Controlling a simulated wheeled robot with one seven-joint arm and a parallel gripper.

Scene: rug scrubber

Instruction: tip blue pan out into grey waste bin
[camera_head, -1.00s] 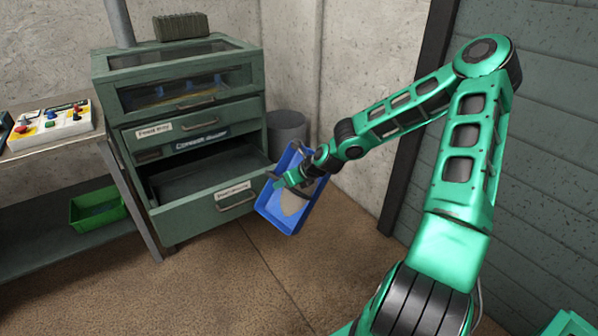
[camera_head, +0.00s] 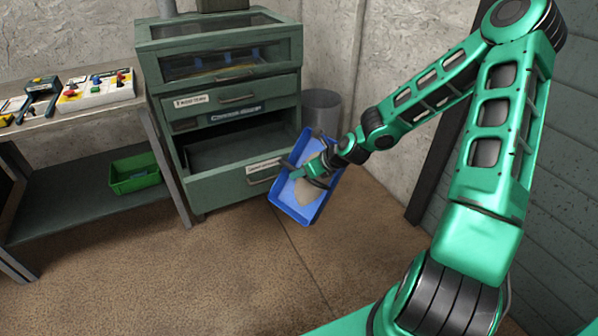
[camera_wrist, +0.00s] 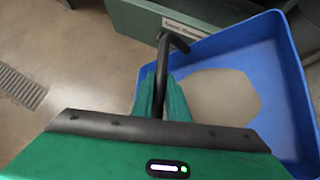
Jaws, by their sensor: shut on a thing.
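The blue pan (camera_head: 289,209) is a shallow rectangular tray with a patch of pale grey-beige material (camera_wrist: 218,98) spread on its floor. My gripper (camera_head: 297,172) is shut on the pan, with a dark bar-like handle (camera_wrist: 160,75) between the green fingers in the wrist view. The pan (camera_wrist: 281,88) hangs in the air in front of the cabinet's right side and looks tilted in the head view. The grey waste bin (camera_head: 321,107) stands on the floor behind it, in the corner right of the cabinet. Its lower part is hidden by the pan and my arm.
A green cabinet (camera_head: 222,187) has a drawer pulled open close to the pan's left. A workbench (camera_head: 75,127) at the left holds small coloured items, with a green bin (camera_head: 135,172) on its lower shelf. The floor in front is clear.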

